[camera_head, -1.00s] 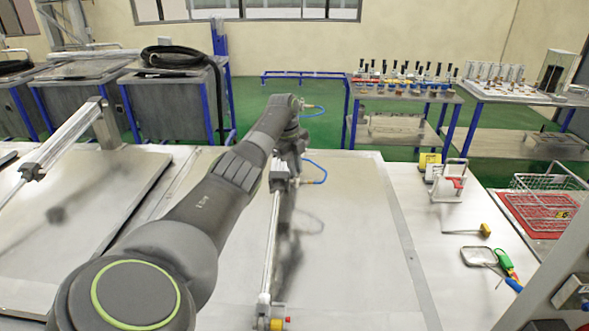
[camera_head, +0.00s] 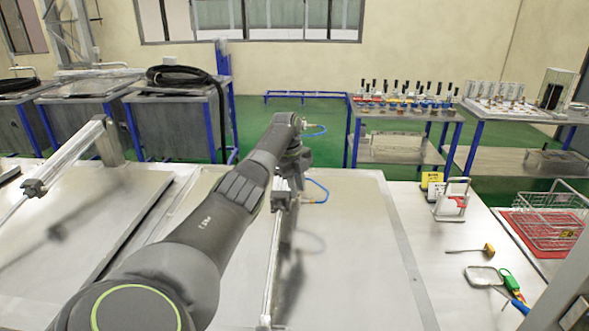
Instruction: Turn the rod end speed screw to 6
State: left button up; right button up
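A slim silver pneumatic cylinder (camera_head: 273,262) stretches from the front toward the middle of a steel lid (camera_head: 345,240). Blue hoses (camera_head: 317,192) loop out near its far end. My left arm comes in from the lower left and reaches over this far end. My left gripper (camera_head: 288,172) is there, mostly hidden behind the wrist and links, so its fingers and any contact cannot be made out. The speed screw and its numbers are too small or hidden to see. My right gripper is not in view.
A second cylinder (camera_head: 68,158) stands over another lid (camera_head: 95,215) at the left. On the right lie a white holder (camera_head: 451,203), a yellow-headed tool (camera_head: 487,250), a green-handled tool (camera_head: 511,285) and a wire basket (camera_head: 545,228). Shelves (camera_head: 402,112) stand behind.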

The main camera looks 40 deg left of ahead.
pick_arm(q)
notch_tip(320, 180, up, 16)
jog(key=s+a+b, duration=0.1)
jog(key=s+b, duration=0.1)
jog(key=b, duration=0.1)
jog(key=shift+a+r, duration=0.25)
jog(key=shift+a, duration=0.1)
dwell(0.3)
